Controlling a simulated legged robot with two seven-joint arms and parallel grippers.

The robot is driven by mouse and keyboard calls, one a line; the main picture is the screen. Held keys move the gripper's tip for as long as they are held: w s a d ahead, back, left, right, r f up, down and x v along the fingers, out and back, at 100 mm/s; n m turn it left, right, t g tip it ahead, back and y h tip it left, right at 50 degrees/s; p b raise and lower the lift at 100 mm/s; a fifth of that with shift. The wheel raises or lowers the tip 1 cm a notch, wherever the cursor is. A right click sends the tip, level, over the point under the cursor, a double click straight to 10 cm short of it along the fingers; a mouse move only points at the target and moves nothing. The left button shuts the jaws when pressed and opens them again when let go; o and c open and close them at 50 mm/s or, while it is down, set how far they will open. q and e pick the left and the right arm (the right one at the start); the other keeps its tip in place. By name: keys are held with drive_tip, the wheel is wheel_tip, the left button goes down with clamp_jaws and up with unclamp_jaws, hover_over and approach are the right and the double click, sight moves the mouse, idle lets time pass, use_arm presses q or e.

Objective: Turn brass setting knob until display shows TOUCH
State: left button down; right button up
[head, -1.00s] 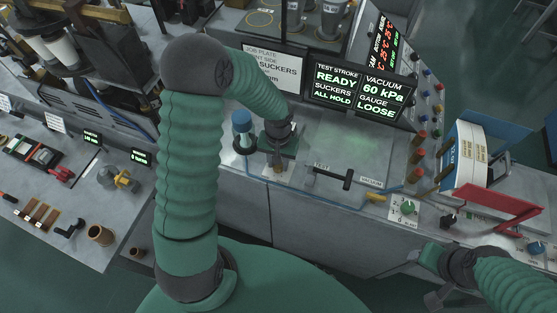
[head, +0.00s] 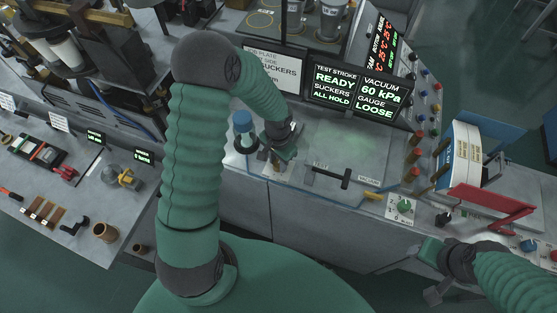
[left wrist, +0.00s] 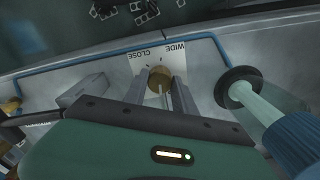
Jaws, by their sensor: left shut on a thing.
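The brass setting knob (left wrist: 160,76) stands between the two fingers of my left gripper (left wrist: 161,92) in the left wrist view. A plate behind it carries the words CLOSE and WIDE, upside down in that view. In the head view my left gripper (head: 276,160) points down at the bench front and is shut on the knob, mostly hidden there. The display (head: 357,93) reads TEST STROKE READY, SUCKERS ALL HOLD, VACUUM 60 kPa, GAUGE LOOSE. My right gripper (head: 432,268) is at lower right, apart from the knob; its fingers are unclear.
A blue-capped cylinder (head: 243,123) stands just left of my left gripper; it is close in the left wrist view (left wrist: 270,120). A red bracket (head: 492,205) stands farther right.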

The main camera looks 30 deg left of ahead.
use_arm(q)
drive_tip(key=shift+w+r, duration=0.1)
drive_tip(key=c, duration=1)
unclamp_jaws()
wheel_tip(320, 180, up, 17)
drive_tip(key=shift+f+b, duration=0.15)
drive_tip(key=shift+b, duration=0.55)
drive_tip(key=t+b, duration=0.1)
drive_tip(key=b, duration=0.5)
approach(278, 163)
drive_tip(key=s+d+f, duration=0.1)
drive_tip(key=s+d, duration=0.3)
drive_tip(key=d, duration=0.1)
drive_tip(key=shift+s+d+f+n+t+b, duration=0.3)
drive_tip(key=shift+s+d+f+n, duration=0.1)
drive_tip(key=shift+s+f, duration=0.25)
drive_tip(key=shift+s+d+f+n+t+b, duration=0.25)
drive_tip(key=shift+s+d+f, duration=0.1)
drive_tip(key=shift+s+f, duration=0.25)
drive_tip(key=shift+s+d+f+n+t+b, duration=0.3)
drive_tip(key=shift+s+d+f+n, duration=0.1)
drive_tip(key=shift+s+f, duration=0.25)
